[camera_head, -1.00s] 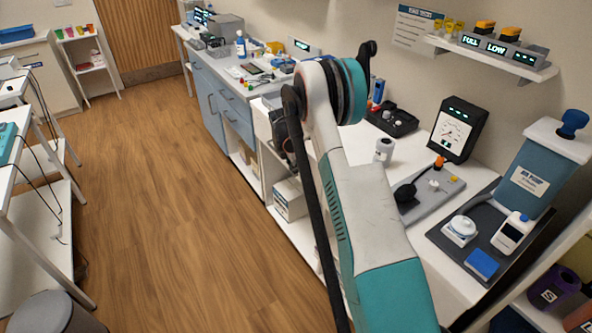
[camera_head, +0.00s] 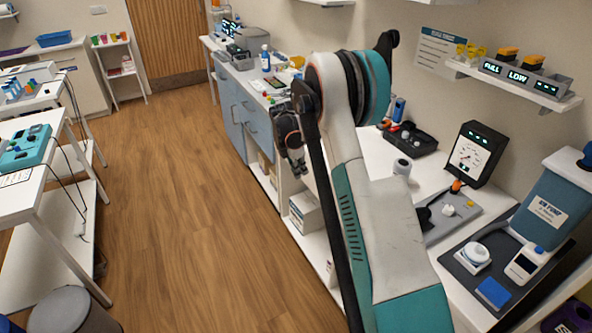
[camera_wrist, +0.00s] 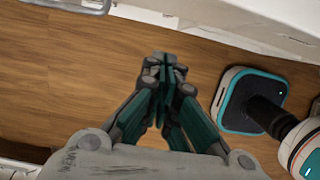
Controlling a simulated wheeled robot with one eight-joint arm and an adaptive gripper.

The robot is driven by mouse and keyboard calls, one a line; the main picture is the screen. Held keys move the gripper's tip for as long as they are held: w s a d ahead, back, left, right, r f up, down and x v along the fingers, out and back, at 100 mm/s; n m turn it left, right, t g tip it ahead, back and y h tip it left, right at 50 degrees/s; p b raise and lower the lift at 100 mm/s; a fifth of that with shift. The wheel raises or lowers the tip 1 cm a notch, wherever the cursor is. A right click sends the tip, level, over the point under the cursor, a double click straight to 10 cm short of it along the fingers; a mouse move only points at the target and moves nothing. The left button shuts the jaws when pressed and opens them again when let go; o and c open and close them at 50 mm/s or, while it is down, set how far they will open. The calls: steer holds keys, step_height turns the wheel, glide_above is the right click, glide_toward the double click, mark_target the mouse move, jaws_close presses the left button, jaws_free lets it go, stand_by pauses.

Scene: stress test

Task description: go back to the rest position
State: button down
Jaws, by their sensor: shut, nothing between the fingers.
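My gripper (camera_wrist: 163,65) is shut and empty in the wrist view, its teal and grey fingers meeting at the tips above the wooden floor (camera_wrist: 60,75). In the camera_head view my arm rises from the lower right to a high bend, and my gripper (camera_head: 297,165) hangs small and dark left of that bend, pointing down. It is beside the long workbench's front edge, and seems clear of the furniture. My arm hides part of the bench behind it.
The right bench (camera_head: 430,178) carries a gauge box (camera_head: 470,155), a black tray (camera_head: 412,138) and an air pump (camera_head: 545,205). A wall shelf (camera_head: 515,82) hangs above. White tables (camera_head: 45,190) and a grey bin (camera_head: 65,308) stand left. The floor between is free.

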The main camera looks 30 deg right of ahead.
steer(key=s+a+r+m+t, duration=0.1)
steer(key=s+a+r+m, duration=0.3)
steer(key=r, duration=0.4)
steer(key=s+a+r+m+t+y, duration=0.1)
steer(key=s+a+r+m, duration=0.1)
steer(key=s+a+r, duration=0.4)
steer(key=s+a+r+m+t, duration=0.25)
steer(key=s+r, duration=0.25)
steer(key=r, duration=0.4)
steer(key=s+a+m+t+y, duration=0.1)
steer(key=s+a+m, duration=0.3)
steer(key=s, duration=0.7)
steer(key=s+a+m+t, duration=0.1)
steer(key=s+a+m, duration=0.4)
steer(key=s, duration=0.6)
steer(key=shift+a+t+y, duration=0.35)
steer(key=shift+y, duration=0.05)
steer(key=shift+s+d+r+m, duration=0.1)
steer(key=shift+d+m, duration=0.05)
steer(key=shift+m, duration=0.2)
